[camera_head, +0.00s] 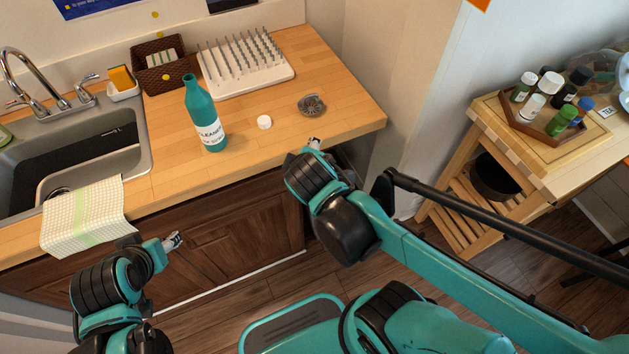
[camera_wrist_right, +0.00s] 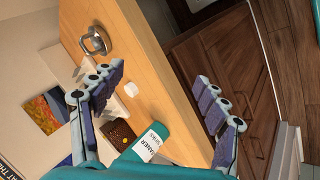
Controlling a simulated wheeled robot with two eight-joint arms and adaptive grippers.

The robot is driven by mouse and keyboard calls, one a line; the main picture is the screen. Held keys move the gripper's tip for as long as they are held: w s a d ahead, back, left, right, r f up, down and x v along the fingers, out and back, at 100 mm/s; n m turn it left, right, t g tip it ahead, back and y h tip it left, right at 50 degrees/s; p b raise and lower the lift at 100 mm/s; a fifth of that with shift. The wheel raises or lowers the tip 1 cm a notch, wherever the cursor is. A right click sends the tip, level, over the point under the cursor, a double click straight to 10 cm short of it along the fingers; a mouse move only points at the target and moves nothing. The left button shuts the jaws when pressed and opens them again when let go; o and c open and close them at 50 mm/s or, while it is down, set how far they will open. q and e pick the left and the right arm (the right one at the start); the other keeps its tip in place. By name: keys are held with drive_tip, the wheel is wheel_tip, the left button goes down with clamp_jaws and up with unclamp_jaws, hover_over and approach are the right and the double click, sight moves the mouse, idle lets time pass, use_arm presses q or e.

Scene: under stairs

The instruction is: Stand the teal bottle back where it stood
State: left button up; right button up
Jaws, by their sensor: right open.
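The teal bottle (camera_head: 205,118) with a white label stands upright on the wooden counter, right of the sink. In the right wrist view, part of the bottle (camera_wrist_right: 150,143) shows at the bottom, beyond my fingers and apart from them. My right gripper (camera_head: 315,143) is at the counter's front edge, right of the bottle. Its fingers (camera_wrist_right: 160,76) are spread wide with nothing between them. My left gripper (camera_head: 173,240) is in front of the cabinet doors, below the counter edge; its fingers are too small to read.
A small white cap (camera_head: 264,122) and a metal sink strainer (camera_head: 312,105) lie right of the bottle. A white drying rack (camera_head: 240,82) and brown basket (camera_head: 152,79) stand behind it. A checked towel (camera_head: 85,215) hangs over the front edge.

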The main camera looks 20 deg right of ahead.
drive_tip(key=s+m+y, duration=0.2)
drive_tip(key=s+m, duration=0.4)
drive_tip(key=m, duration=0.2)
drive_tip(key=shift+s+a+m+g+y, duration=0.15)
drive_tip(key=shift+m+g+y, duration=0.15)
drive_tip(key=shift+m+g, duration=0.1)
